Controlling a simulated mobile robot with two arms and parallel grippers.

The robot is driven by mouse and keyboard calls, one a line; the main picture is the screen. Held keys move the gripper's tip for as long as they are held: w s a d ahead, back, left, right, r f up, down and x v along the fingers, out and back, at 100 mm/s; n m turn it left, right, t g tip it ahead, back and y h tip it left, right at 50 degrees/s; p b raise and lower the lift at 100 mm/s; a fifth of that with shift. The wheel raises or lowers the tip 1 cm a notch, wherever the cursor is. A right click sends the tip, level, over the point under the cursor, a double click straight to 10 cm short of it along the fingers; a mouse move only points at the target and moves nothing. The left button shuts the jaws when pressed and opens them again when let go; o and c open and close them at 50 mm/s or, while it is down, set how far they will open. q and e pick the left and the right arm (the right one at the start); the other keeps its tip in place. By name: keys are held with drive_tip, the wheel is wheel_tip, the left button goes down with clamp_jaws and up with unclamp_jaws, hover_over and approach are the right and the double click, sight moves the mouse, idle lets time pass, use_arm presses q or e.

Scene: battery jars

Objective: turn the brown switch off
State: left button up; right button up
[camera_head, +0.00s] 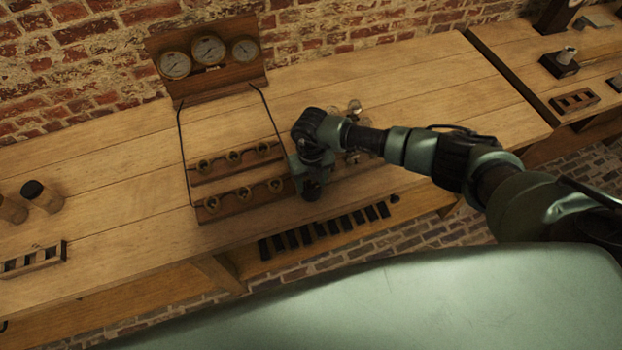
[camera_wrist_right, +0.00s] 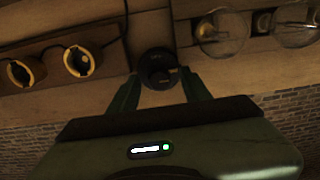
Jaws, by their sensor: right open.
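A dark round knob-like switch (camera_wrist_right: 158,68) shows in the right wrist view, on the wooden bench top between two wooden racks. It looks almost black in this light, so I cannot tell its brown colour or which way it is set. My right gripper (camera_wrist_right: 160,92) is open, with one finger on each side of the switch's near edge. I cannot tell whether either finger touches it. In the head view my right gripper (camera_head: 311,188) points down just right of the rack and hides the switch. My left gripper is not in view.
A rack of ringed sockets (camera_head: 239,201) stands close left, with a wire running to a gauge panel (camera_head: 208,62). Glass bulbs (camera_wrist_right: 222,32) are close right. Jars (camera_head: 42,196) stand far left.

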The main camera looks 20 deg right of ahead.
clamp_jaws()
drive_tip(key=shift+w+f+n+b, duration=0.1)
drive_tip(key=shift+f+n+b, duration=0.1)
drive_tip(key=shift+n+b, duration=1)
drive_tip(key=n+b, duration=1.3)
drive_tip(key=b, duration=0.2)
drive_tip(key=shift+r+n+b, duration=0.2)
drive_tip(key=shift+n+b, duration=1.1)
drive_tip(key=shift+b, duration=0.15)
